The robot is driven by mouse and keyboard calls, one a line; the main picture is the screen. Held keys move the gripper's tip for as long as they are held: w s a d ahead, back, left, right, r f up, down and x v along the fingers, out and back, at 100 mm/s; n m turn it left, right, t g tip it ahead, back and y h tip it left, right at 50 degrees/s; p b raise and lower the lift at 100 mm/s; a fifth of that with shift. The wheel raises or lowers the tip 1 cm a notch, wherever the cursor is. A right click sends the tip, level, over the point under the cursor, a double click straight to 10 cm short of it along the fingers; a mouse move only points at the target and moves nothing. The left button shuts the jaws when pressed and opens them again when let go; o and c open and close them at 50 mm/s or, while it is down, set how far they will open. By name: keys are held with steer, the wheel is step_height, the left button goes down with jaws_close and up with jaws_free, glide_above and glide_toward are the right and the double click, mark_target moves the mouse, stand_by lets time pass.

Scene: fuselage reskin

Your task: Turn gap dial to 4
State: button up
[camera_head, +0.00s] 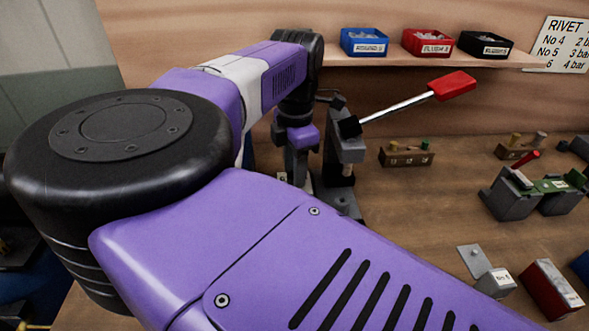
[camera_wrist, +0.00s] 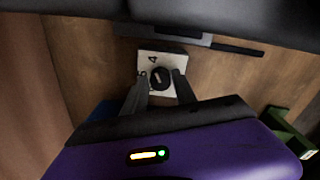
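The gap dial (camera_wrist: 160,78) is a round black knob with a lighter mark on a pale square plate (camera_wrist: 147,61). A dark digit that looks like a 4 shows near the plate's upper left corner in the wrist view. My gripper (camera_wrist: 160,76) points at the dial, with one finger on each side of the knob. The fingers are apart, with what look like narrow gaps to the knob. Contact is not clear. In the head view my gripper (camera_head: 297,165) hides most of the dial. Which digit the mark points to is not clear.
A grey press (camera_head: 345,152) with a red-handled lever (camera_head: 452,86) stands just right of my gripper. Blue (camera_head: 364,42), red (camera_head: 427,42) and black (camera_head: 486,45) bins sit on the shelf. A wooden block (camera_head: 407,157) and a green-topped tool (camera_head: 552,186) stand further right.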

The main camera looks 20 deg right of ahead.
steer(key=shift+o, duration=1.1)
steer(key=shift+r, duration=0.1)
step_height(320, 180, up, 8)
steer(key=shift+s+f, duration=0.1)
steer(key=shift+f, duration=0.1)
steer(key=shift+r, duration=0.1)
